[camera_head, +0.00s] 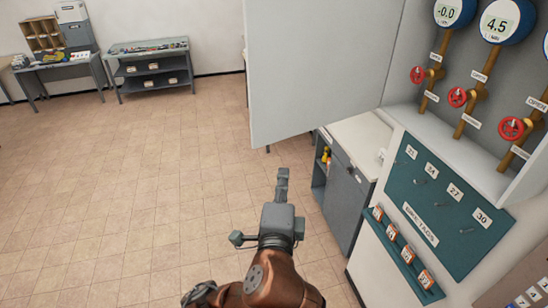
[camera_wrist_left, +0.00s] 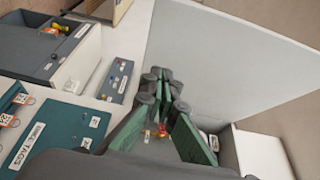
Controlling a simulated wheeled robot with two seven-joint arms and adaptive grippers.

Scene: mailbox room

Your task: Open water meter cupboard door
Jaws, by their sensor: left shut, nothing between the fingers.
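The water meter cupboard (camera_head: 400,92) is at the upper right of the head view, with round gauges, brass pipes and red valve wheels inside. Its white door (camera_head: 320,72) stands swung out from the cupboard, and the interior shows. The door also fills the upper right of the left wrist view (camera_wrist_left: 225,60). My left gripper (camera_head: 282,178) is below the door's lower edge in the head view, pointing away from me. In the left wrist view its fingers (camera_wrist_left: 166,78) are together and empty, in front of the door; contact cannot be told. My right gripper is not in view.
A teal key-tag board (camera_head: 432,200) with hooks and a row of orange-and-white tags (camera_head: 402,245) is below the cupboard. A grey counter unit (camera_head: 345,190) stands behind it. Tables (camera_head: 150,68) stand at the far wall. The tiled floor on the left is clear.

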